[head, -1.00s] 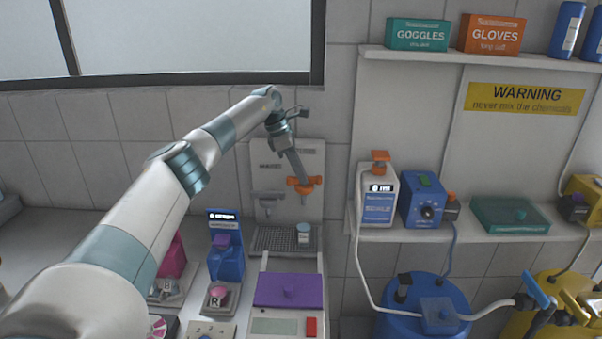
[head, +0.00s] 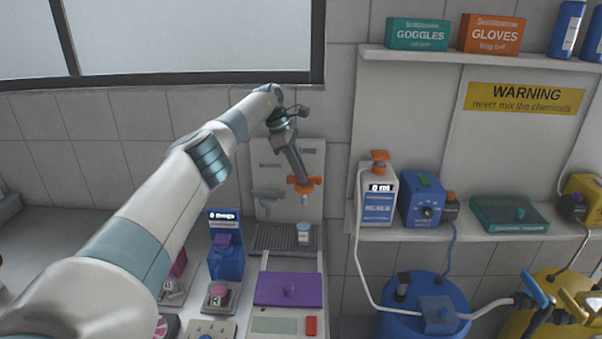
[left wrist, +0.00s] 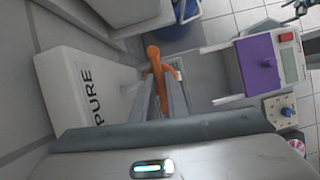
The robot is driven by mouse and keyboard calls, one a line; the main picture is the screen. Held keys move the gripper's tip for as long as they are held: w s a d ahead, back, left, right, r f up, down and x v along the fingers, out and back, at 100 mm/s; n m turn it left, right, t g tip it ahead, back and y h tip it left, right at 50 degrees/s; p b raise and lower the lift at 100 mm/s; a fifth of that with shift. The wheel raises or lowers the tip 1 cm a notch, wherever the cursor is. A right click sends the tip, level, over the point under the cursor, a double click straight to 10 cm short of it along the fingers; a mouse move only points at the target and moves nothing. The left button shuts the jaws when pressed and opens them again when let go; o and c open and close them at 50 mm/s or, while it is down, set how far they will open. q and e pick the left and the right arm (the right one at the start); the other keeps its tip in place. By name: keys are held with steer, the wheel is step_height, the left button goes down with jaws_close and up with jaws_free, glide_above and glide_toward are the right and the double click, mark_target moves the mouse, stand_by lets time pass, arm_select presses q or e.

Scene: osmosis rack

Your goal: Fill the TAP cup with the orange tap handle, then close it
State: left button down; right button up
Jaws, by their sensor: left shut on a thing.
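The orange tap handle (head: 303,185) is on a pale wall panel (head: 311,157) at the back. My left gripper (head: 301,181) is shut on the handle. The left wrist view shows its fingers (left wrist: 160,92) closed at the orange handle (left wrist: 154,62) beside a panel marked PURE (left wrist: 84,88). The cup (head: 303,232), white with a blue-green band, stands upright on the dark drip grate (head: 272,238) below the orange tap. I cannot tell whether water flows or how full the cup is. My right gripper is not in view.
A grey tap (head: 266,196) is left of the orange one. A purple-lidded device (head: 286,290) stands in front of the grate. A blue device (head: 225,258) is to the left. A shelf at right holds a scale bottle (head: 378,205) and a blue pump (head: 422,203).

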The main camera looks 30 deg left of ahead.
arm_select(q)
steer(key=c, duration=1.8)
jaws_free()
steer(key=shift+a+r, duration=0.1)
steer(key=shift+a+r, duration=0.15)
steer(key=shift+r, duration=0.25)
steer(key=p+v, duration=0.8)
steer(key=v, duration=0.8)
steer(key=shift+s+r, duration=0.15)
steer(key=shift+r, duration=0.05)
steer(key=shift+a, duration=0.15)
steer(key=shift+f, duration=0.1)
